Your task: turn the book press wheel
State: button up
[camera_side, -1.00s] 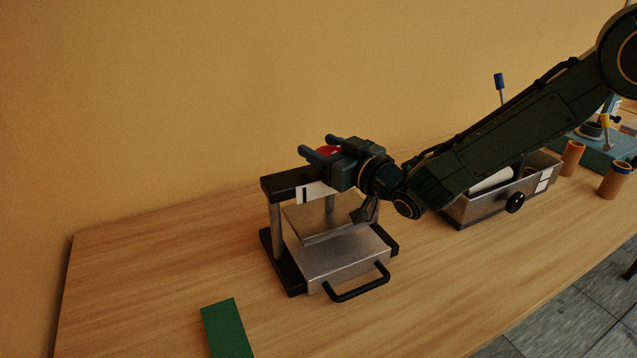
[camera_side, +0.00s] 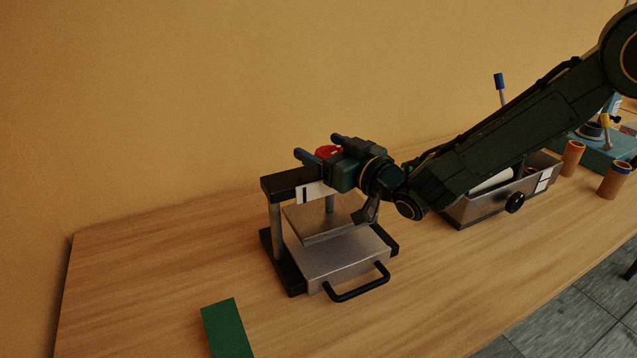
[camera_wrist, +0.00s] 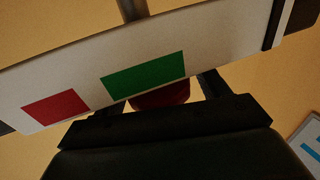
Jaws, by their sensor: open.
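The book press (camera_side: 345,262) stands on the wooden bench, with a black top beam, a metal plate, a metal base and a black front handle (camera_side: 358,283). Its red wheel (camera_side: 328,152) is on top of the beam and partly hidden by my gripper. My gripper (camera_side: 318,148) is open, with its two fingers on either side of the red wheel; I cannot tell whether they touch it. In the wrist view, the wheel (camera_wrist: 160,97) shows dark red between the fingers, behind a white plate (camera_wrist: 215,50) with a green patch and a red patch.
A green block (camera_side: 227,329) lies on the bench (camera_side: 150,270) at the front left. A metal box (camera_side: 480,210) with a black knob stands to the right. Orange-brown cylinders (camera_side: 613,180) stand further right. The left of the bench is clear.

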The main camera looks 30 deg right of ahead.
jog(key=v, duration=1.3)
jog(key=shift+s, duration=0.15)
dwell(0.5)
jog(key=shift+s+d, duration=0.1)
jog(key=shift+d, duration=0.1)
